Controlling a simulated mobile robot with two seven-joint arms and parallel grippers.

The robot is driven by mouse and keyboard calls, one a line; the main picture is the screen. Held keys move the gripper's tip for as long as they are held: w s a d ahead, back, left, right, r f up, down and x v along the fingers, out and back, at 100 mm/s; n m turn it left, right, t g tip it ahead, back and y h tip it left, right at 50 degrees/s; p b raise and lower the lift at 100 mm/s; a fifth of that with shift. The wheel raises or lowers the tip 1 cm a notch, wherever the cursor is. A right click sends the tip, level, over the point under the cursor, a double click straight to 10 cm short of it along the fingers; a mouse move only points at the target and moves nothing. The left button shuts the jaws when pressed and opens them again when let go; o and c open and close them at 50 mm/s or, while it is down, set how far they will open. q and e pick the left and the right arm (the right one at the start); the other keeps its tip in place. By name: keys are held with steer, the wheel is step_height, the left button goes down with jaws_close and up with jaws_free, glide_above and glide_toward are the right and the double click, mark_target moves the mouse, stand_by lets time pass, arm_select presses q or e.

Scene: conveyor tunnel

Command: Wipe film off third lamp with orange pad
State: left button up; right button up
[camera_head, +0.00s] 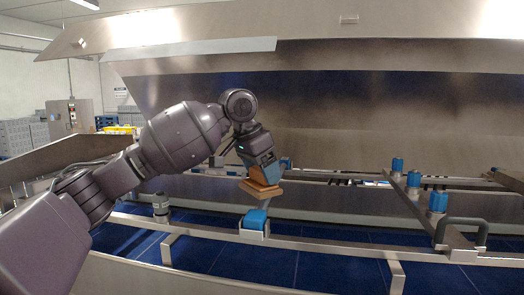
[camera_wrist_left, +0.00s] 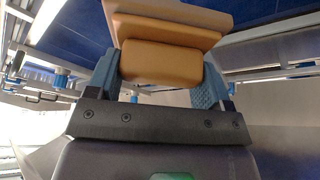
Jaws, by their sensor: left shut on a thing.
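My left gripper (camera_head: 264,174) has blue fingers and is shut on the orange pad (camera_head: 261,189), a stepped tan-orange block. In the left wrist view the pad (camera_wrist_left: 160,62) sits between the two blue fingers (camera_wrist_left: 153,75). In the head view the pad appears just above a blue-topped fitting (camera_head: 256,219) on the near rail; I cannot tell whether they touch. Which lamp is the third, and any film on it, I cannot make out. My right gripper is not in view.
Blue-topped fittings (camera_head: 438,202) stand on a rail at the right, by a dark handle (camera_head: 461,232). A grey cylinder (camera_head: 160,204) stands at the left. A large steel hood (camera_head: 400,110) overhangs the blue belt (camera_head: 330,268), and metal rails (camera_head: 330,246) cross the front.

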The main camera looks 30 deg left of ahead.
arm_select(q)
steer(key=shift+s+r, duration=0.1)
steer(key=shift+r, duration=2.4)
